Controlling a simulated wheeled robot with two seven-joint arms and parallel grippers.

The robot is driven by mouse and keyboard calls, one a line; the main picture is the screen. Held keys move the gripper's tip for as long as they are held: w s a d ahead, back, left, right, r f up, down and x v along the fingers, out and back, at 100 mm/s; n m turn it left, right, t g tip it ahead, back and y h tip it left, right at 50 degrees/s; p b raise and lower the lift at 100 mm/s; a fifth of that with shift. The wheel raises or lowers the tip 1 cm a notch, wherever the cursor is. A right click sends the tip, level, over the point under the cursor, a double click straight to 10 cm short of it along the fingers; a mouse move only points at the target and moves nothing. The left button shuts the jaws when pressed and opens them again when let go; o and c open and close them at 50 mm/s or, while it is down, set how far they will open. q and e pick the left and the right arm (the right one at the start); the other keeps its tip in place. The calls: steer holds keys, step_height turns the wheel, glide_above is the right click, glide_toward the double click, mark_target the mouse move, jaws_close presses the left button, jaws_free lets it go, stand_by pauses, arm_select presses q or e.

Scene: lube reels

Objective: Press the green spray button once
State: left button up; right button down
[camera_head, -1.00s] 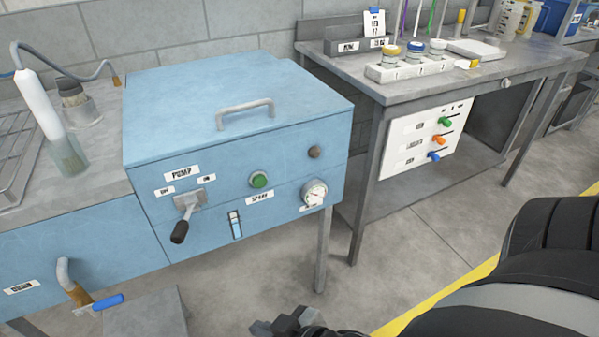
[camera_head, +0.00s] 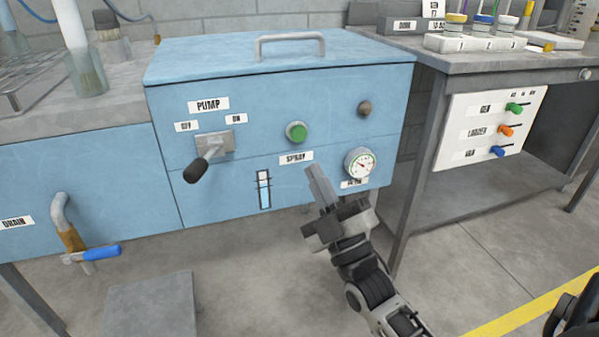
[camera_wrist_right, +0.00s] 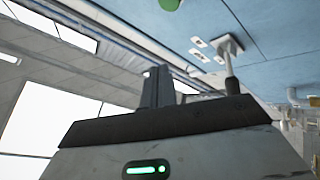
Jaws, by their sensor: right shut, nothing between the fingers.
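The green spray button (camera_head: 297,132) sits in a grey ring on the front of the blue pump cabinet (camera_head: 340,105), above the SPRAY label (camera_head: 296,157). It also shows at the top edge of the right wrist view (camera_wrist_right: 170,4), partly cut off. My right gripper (camera_head: 315,170) is shut and empty, its fingertips below and slightly right of the button, apart from it in the picture. Its shut fingers stand upright in the right wrist view (camera_wrist_right: 157,72). How far the tips are from the panel is hard to tell. My left gripper is out of view.
The pump lever (camera_head: 207,158) sticks out left of the button. A gauge (camera_head: 359,163) and a brown knob (camera_head: 365,108) are to the right. A blue-handled drain valve (camera_head: 92,254) is at lower left. A workbench (camera_head: 470,60) with sample bottles stands at the right.

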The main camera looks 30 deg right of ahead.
mark_target(298, 133)
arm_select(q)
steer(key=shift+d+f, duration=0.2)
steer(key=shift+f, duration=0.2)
arm_select(e)
steer(key=shift+s+d+r+n+t+h, duration=0.25)
steer(key=shift+d+r+n+t+h, duration=0.2)
steer(key=shift+d+t, duration=0.2)
